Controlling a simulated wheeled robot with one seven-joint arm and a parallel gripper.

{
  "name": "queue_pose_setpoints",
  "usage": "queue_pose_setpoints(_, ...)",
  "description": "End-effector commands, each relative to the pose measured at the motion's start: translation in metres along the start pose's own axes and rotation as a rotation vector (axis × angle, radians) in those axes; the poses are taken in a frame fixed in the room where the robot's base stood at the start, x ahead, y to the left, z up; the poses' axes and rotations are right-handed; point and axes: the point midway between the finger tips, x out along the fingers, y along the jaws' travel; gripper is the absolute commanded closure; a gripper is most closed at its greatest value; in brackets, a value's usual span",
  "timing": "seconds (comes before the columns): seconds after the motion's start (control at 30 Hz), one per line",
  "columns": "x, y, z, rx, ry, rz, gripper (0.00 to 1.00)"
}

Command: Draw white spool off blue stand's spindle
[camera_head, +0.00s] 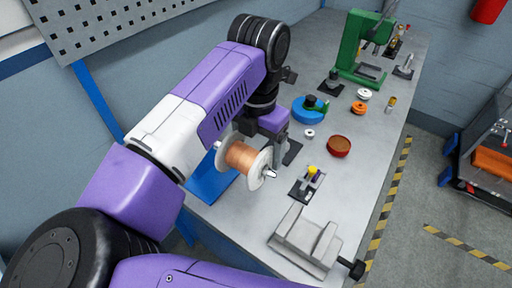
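The white spool (258,178), wound with copper-coloured wire, sits on the blue stand (210,184) near the table's left edge. The spool's axis lies roughly level, and a silver spindle tip (271,174) shows at its right end. My gripper (264,142) is at the top of the spool, with a grey finger beside the right flange. The other finger is partly hidden by my arm and the spool. I cannot tell whether the fingers touch the spool or how far apart they are. My arm covers part of the stand.
A grey vise (306,240) and a small yellow-knobbed fixture (311,174) stand at the front right. A red bowl (339,147), a blue disc (309,112) and an orange pulley (358,108) lie farther back. A green press (356,50) stands at the far end.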

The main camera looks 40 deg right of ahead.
Motion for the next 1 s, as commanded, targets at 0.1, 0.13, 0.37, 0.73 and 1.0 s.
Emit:
queue_pose_setpoints(0.1,0.001,-0.005,0.0,0.001,0.0,0.001,0.83)
queue_pose_setpoints(0.13,0.001,-0.007,0.0,0.001,0.0,0.002,0.83)
queue_pose_setpoints(0.37,0.001,-0.017,0.0,0.001,0.0,0.002,0.83)
queue_pose_setpoints(0.73,0.0,-0.029,0.0,0.0,0.0,0.002,0.83)
queue_pose_setpoints(1.0,0.0,-0.029,0.0,-0.001,0.0,0.001,0.83)
